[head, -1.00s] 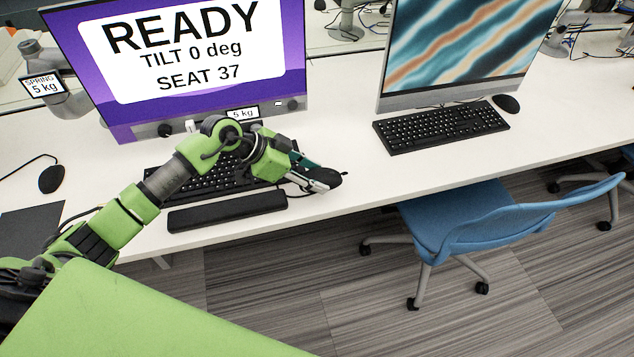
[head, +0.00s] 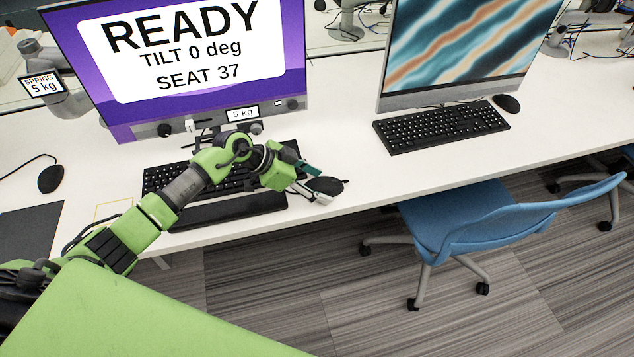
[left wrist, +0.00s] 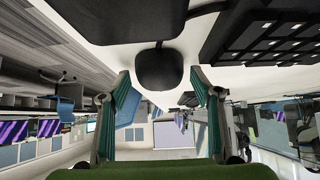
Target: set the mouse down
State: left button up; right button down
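The dark mouse (head: 326,186) rests on the white desk (head: 350,150) near its front edge, right of the black keyboard (head: 160,178) and wrist rest (head: 235,208). My left gripper (head: 318,186) is at the mouse, fingers spread on either side of it. In the left wrist view the mouse (left wrist: 160,70) sits between and just beyond the fingertips (left wrist: 160,78), with a visible gap on both sides. The near part of the mouse is partly hidden by the fingers in the head view. My right gripper is not in view.
A second mouse (head: 51,178) and a dark mat (head: 28,235) lie at the left. A yellow outline (head: 113,210) marks the desk left of the keyboard. A purple monitor (head: 75,60) stands behind. A blue chair (head: 450,225) stands at the front right.

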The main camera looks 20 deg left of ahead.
pick_arm(q)
jog(key=shift+r, duration=0.1)
jog(key=v, duration=1.2)
